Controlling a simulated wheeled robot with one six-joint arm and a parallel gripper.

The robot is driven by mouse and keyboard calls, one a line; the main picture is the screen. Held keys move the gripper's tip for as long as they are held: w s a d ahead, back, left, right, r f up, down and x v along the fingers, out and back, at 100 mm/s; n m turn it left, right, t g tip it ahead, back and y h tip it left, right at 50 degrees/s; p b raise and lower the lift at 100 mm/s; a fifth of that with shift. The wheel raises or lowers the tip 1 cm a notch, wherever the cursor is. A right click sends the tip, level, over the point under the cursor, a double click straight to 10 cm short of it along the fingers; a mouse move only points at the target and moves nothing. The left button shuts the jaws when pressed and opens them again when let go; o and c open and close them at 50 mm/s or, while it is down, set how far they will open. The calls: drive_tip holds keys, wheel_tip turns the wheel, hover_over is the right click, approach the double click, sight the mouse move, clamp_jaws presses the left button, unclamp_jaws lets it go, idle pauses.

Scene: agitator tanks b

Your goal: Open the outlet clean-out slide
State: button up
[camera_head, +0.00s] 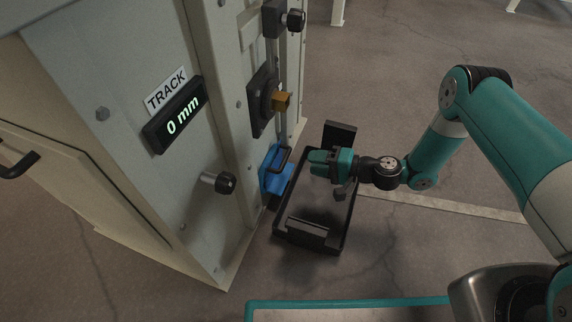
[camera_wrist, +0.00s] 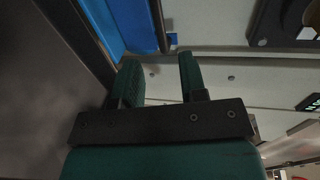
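A blue slide (camera_head: 272,181) with a black bar handle (camera_head: 281,159) sits low on the side of the pale cabinet; I take it for the clean-out slide. My gripper (camera_head: 313,162) is just right of the handle, apart from it, above a black tray. In the wrist view the gripper's two green fingers (camera_wrist: 158,72) are spread with an empty gap. Beyond them the blue slide (camera_wrist: 112,22) and its dark handle (camera_wrist: 159,22) show at the top. How far the slide stands out is hard to tell.
The black open tray (camera_head: 347,236) lies on the floor beside the cabinet, below my gripper. Above the slide are an orange knob (camera_head: 282,101) and a black knob (camera_head: 295,20). A display (camera_head: 176,116) labelled TRACK reads 0 mm. Another knob (camera_head: 226,184) sticks out at the front. Floor to the right is clear.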

sight(286, 157)
drive_tip(key=b+x, duration=0.4)
drive_tip(key=x, duration=0.5)
clamp_jaws()
